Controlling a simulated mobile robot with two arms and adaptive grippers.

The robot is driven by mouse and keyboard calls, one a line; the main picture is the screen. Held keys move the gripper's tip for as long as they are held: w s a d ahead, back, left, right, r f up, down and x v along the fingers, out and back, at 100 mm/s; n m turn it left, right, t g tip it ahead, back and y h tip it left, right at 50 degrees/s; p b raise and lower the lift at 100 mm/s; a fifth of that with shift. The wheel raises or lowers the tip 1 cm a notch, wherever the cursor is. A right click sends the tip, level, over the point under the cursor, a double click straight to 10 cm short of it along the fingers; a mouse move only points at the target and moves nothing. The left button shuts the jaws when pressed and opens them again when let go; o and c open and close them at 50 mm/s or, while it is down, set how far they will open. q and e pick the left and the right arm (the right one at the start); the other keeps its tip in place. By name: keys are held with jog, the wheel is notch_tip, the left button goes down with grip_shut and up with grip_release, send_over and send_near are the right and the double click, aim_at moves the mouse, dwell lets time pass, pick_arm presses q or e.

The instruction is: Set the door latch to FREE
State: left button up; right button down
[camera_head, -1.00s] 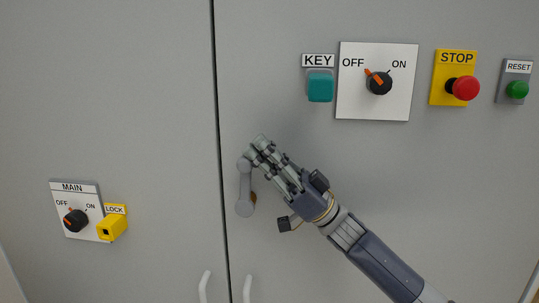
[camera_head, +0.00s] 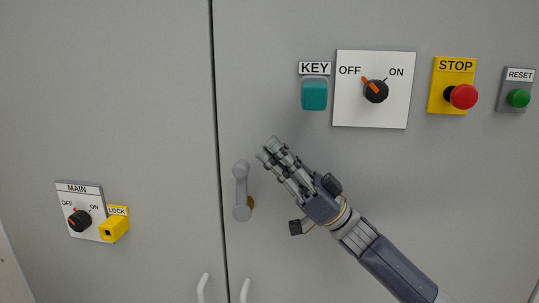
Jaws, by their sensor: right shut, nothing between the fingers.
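The door latch is a grey lever (camera_head: 241,184) on the right cabinet door, just right of the seam between the doors. It stands nearly upright, with a round end at the top and another at the bottom. A small brown patch shows beside its lower end. I see no FREE label near it. My right gripper (camera_head: 268,148) is shut and empty. Its fingertips are to the right of and slightly above the lever's top end, apart from it in the picture. My left gripper is not in view.
Above right are the teal KEY block (camera_head: 314,95), the OFF/ON switch plate (camera_head: 345,111), the red STOP button (camera_head: 463,96) and the green RESET button (camera_head: 519,98). The MAIN switch (camera_head: 80,220) and yellow LOCK block (camera_head: 113,230) are lower left. Two door handles (camera_head: 245,291) (camera_head: 203,288) flank the seam below.

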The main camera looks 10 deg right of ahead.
jog(key=d, duration=0.1)
jog(key=s+d+b, duration=0.1)
jog(key=d, duration=0.1)
jog(key=d+b, duration=0.1)
jog(key=d, duration=0.1)
jog(key=shift+s+d+r, duration=0.2)
jog(key=shift+d+r, duration=0.05)
jog(key=shift+r, duration=0.05)
jog(key=shift+s+d+r+b, duration=0.2)
jog(key=shift+d+b, duration=0.3)
jog(key=shift+b, duration=0.4)
jog(key=d, duration=0.2)
jog(key=s+d+r, duration=0.1)
jog(key=shift+d+b, duration=0.2)
jog(key=shift+b, duration=0.2)
jog(key=shift+s+d+r, duration=0.1)
jog(key=shift+d, duration=0.15)
jog(key=shift+a, duration=0.35)
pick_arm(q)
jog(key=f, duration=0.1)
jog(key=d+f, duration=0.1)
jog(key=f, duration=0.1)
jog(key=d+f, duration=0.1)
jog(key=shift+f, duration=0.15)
pick_arm(e)
jog(key=shift+d, duration=0.1)
jog(key=shift+d, duration=0.1)
